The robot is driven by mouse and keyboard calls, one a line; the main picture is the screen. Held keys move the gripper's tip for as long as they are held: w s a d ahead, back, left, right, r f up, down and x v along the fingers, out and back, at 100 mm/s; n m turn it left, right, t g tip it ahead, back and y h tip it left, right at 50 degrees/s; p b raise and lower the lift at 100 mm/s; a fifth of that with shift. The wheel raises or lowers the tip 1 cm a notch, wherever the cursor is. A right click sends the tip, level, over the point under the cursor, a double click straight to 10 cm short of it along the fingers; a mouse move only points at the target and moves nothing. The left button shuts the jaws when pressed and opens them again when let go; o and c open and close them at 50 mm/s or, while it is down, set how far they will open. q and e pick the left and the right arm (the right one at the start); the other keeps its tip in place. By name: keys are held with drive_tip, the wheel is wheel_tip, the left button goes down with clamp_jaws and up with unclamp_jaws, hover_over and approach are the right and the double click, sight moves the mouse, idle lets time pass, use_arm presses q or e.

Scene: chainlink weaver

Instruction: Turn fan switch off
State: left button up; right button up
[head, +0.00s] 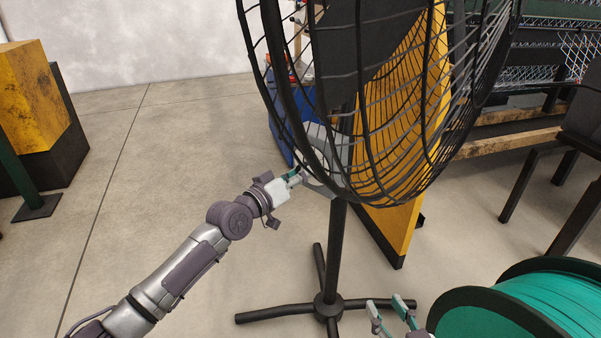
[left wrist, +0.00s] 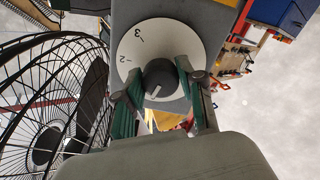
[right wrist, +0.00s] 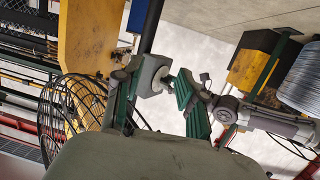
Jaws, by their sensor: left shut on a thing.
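The fan (head: 370,100) is a large black wire-cage fan on a dark pole with a several-legged base. Its grey switch housing (head: 325,160) is behind the lower cage. In the left wrist view, a white dial (left wrist: 165,40) shows the marks 2 and 3, with a dark round knob (left wrist: 160,75) in its middle. A pale line on the knob points down and slightly left. Other dial marks are hidden or not readable. My left gripper (head: 293,177) is shut on the knob, with a finger on either side. My right gripper (head: 391,307) is open and empty, low near the fan's base.
A green cable spool (head: 560,305) stands at the lower right, close to my right gripper. A yellow panel (head: 405,150) stands behind the fan. A dark bench (head: 570,150) is at the right, and a yellow block (head: 35,100) at the left. The floor left of the fan is clear.

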use_arm(q)
drive_tip(key=shift+n, duration=1.6)
use_arm(e)
drive_tip(key=shift+s+d+f+g+h, duration=0.2)
drive_tip(key=shift+s+f+g, duration=0.15)
drive_tip(key=shift+f, duration=0.25)
drive_tip(key=shift+s+d+f+g+h, duration=0.15)
drive_tip(key=shift+s+f+g, duration=0.1)
drive_tip(key=shift+f+g, duration=0.3)
drive_tip(key=shift+f, duration=0.1)
use_arm(q)
drive_tip(key=o, duration=1.1)
drive_tip(key=shift+o, duration=0.2)
drive_tip(key=v, duration=1.2)
